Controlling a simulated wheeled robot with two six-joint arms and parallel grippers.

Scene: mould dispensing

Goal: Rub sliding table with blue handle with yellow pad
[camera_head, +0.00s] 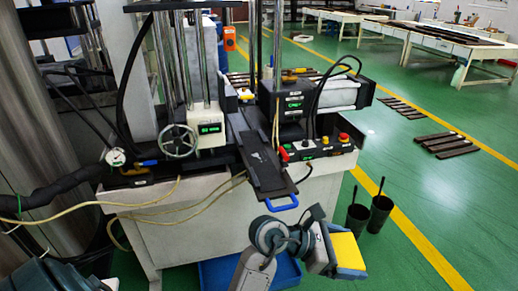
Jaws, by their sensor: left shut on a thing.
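The sliding table (268,177) is a long dark plate that juts forward from the machine, with a blue handle (281,205) at its near end. My left gripper (322,243) is at the lower middle, to the right of and below the handle, apart from it. It is shut on the yellow pad (346,250), a yellow block with a grey-blue part around it. The pad is off to the right of the table and not touching it. The exact grip of the fingers is hard to see. My right gripper is not in view.
The machine stands on a white bench (190,222) with a handwheel (177,141), hoses and a red-buttoned control box (322,149). Two dark cups (370,214) with sticks stand on the green floor at right. A blue bin (222,274) is under the bench.

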